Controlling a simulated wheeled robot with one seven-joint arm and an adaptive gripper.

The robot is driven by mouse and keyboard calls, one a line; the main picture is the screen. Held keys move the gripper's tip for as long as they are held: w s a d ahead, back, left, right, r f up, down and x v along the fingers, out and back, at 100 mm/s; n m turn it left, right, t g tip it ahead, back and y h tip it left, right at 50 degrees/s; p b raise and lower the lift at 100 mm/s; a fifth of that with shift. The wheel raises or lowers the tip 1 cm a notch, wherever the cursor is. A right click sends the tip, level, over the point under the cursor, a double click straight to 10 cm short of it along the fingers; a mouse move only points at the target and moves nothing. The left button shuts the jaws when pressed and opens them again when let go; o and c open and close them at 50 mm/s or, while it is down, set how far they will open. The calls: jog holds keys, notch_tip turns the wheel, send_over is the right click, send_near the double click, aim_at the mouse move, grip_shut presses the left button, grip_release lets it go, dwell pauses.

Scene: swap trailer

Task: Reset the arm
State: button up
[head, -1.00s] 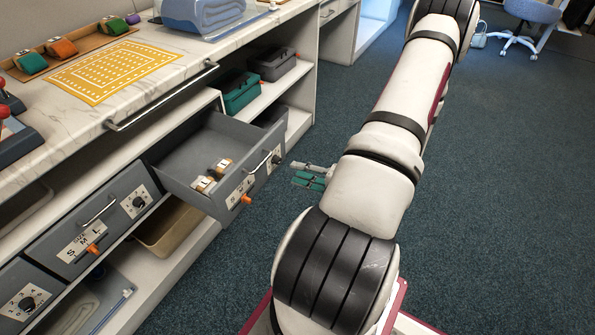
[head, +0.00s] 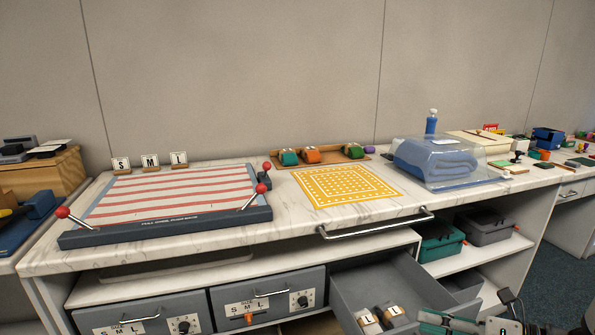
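My gripper (head: 447,322) shows at the bottom right of the head view, cut off by the lower edge. Its green and grey finger parts are in front of the open drawer's right side. The view does not show clearly whether the fingers are apart, and nothing can be seen held in them. Most of my arm is out of view; a small dark and light part (head: 508,318) shows at the bottom right.
The grey drawer (head: 405,272) is pulled out, with small white-and-brown items (head: 368,321) inside. A marble counter (head: 290,222) with a metal rail (head: 375,223) runs above it. A striped board (head: 170,200) with red-knobbed levers, a yellow mat (head: 345,186) and a covered blue towel (head: 437,158) lie on top.

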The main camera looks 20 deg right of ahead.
jog(key=s+a+r+n+g+y, duration=0.1)
jog(key=a+r+n+g+y, duration=0.1)
jog(key=a+r+n+g, duration=0.6)
jog(key=s+a+r+n+g+h, duration=0.25)
jog(key=s+a+n, duration=0.35)
jog(key=n, duration=0.4)
jog(key=s+a+r+n+g+h, duration=0.25)
jog(key=s+a+n, duration=0.25)
jog(key=n, duration=0.4)
jog(key=s+d+r+n+t+h, duration=0.2)
jog(key=s+n+h, duration=0.4)
jog(key=n, duration=0.5)
notch_tip(320, 180, up, 21)
jog(key=t+p, duration=0.3)
jog(key=p, duration=1.6)
jog(key=shift+w+t+h, duration=0.3)
jog(key=shift+h, duration=0.1)
jog(key=shift+d+r, duration=0.1)
